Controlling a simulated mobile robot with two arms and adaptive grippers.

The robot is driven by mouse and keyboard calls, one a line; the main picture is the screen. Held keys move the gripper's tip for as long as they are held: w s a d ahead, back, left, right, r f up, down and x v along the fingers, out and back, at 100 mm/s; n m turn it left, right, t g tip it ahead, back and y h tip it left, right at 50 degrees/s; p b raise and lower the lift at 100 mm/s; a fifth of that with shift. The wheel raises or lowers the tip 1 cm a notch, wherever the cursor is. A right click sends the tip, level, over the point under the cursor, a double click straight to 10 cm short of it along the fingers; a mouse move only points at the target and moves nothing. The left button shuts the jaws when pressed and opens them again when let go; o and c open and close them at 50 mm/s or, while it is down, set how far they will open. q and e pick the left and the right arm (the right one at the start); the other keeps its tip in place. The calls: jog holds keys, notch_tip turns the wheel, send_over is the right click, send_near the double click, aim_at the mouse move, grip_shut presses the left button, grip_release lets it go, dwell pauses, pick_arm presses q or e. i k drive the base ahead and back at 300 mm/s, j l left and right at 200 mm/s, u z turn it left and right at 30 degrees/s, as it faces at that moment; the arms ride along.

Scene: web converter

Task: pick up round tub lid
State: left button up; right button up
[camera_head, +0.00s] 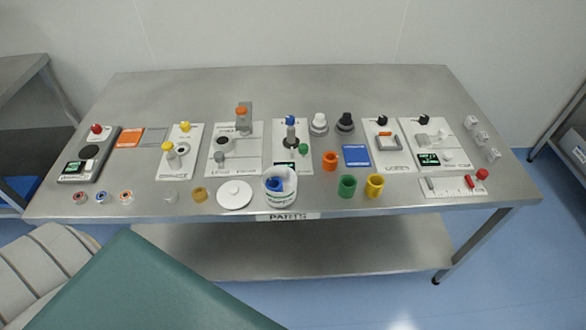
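The round tub lid (235,194) is a flat white disc with a small knob at its centre. It lies on the steel table near the front edge, left of the white tub. The tub (280,187) stands upright and open with blue parts inside, just behind the "PARTS" label (288,217). The lid and tub are close together; a narrow gap seems to lie between them. Neither of my grippers is in view.
Green (347,187) and yellow (374,186) cups stand right of the tub. Several stations on white plates line the table (400,85) behind. A green padded surface (150,285) fills the lower left foreground.

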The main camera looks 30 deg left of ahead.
aim_at(233, 194)
jog(key=j+u, duration=0.15)
jog(key=u, duration=0.2)
jog(key=k+j+u, duration=0.1)
jog(key=u, duration=0.25)
jog(key=j+u, duration=0.35)
